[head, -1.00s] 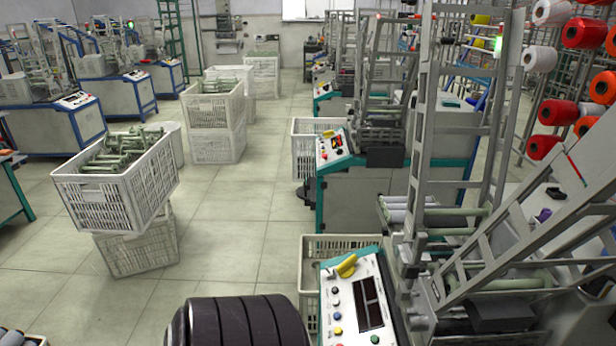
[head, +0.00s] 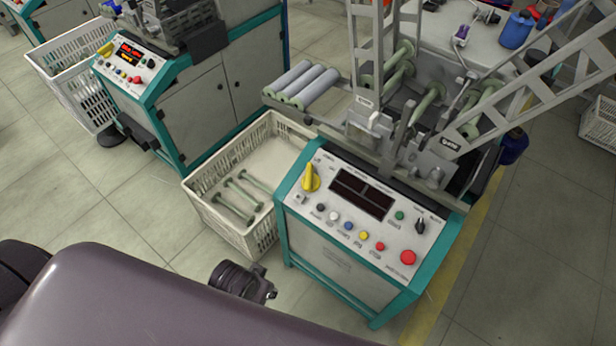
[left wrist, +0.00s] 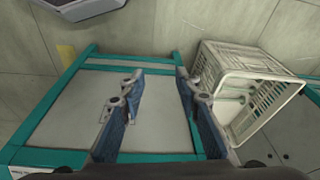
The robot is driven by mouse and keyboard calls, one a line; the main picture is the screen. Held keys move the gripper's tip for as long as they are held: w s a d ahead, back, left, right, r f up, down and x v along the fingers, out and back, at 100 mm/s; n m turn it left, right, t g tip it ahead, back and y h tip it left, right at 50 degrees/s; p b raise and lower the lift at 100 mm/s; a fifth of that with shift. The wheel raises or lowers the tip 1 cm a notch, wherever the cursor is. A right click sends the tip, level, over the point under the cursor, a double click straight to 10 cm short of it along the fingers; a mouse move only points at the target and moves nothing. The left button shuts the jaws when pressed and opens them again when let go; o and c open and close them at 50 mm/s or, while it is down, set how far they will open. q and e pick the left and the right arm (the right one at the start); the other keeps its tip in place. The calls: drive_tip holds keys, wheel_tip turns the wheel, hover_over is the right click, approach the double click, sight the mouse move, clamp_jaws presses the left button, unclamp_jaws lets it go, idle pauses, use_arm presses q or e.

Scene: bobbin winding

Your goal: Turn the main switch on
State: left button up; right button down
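The winding machine's control panel (head: 375,215) faces me on a teal-edged cabinet in the head view. The main switch, seemingly the yellow rotary knob (head: 311,177), sits at the panel's upper left with its handle roughly upright. The display window (head: 362,194) beside it is dark. In the left wrist view my left gripper (left wrist: 160,74) is open and empty, its two blue-padded fingers apart before a grey, teal-framed cabinet face (left wrist: 85,110). The knob is not visible there. A dark part of my arm shows low in the head view, left of the cabinet. My right gripper is not in view.
A white crate (head: 205,190) with several bobbins stands left of the cabinet. A red button (head: 408,257) and several smaller buttons share the panel. A neighbouring machine (head: 130,60) has a lit red display and a yellow knob. Floor is free at the front right.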

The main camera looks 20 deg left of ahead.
use_arm(q)
wheel_tip(320, 180, up, 10)
drive_tip(key=w+f+t, duration=0.1)
drive_tip(key=w, duration=0.1)
drive_tip(key=n+t+y, duration=0.1)
drive_tip(key=n+t, duration=0.4)
drive_tip(key=t, duration=0.5)
approach(307, 181)
drive_tip(key=x, duration=0.3)
drive_tip(key=shift+a, duration=0.2)
drive_tip(key=shift+w+d, duration=0.15)
drive_tip(key=shift+d, duration=0.05)
drive_tip(key=x, duration=0.7)
drive_tip(key=shift+w+f, duration=0.15)
drive_tip(key=shift+w, duration=0.1)
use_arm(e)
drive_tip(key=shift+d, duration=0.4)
use_arm(q)
drive_tip(key=shift+c, duration=0.2)
clamp_jaws()
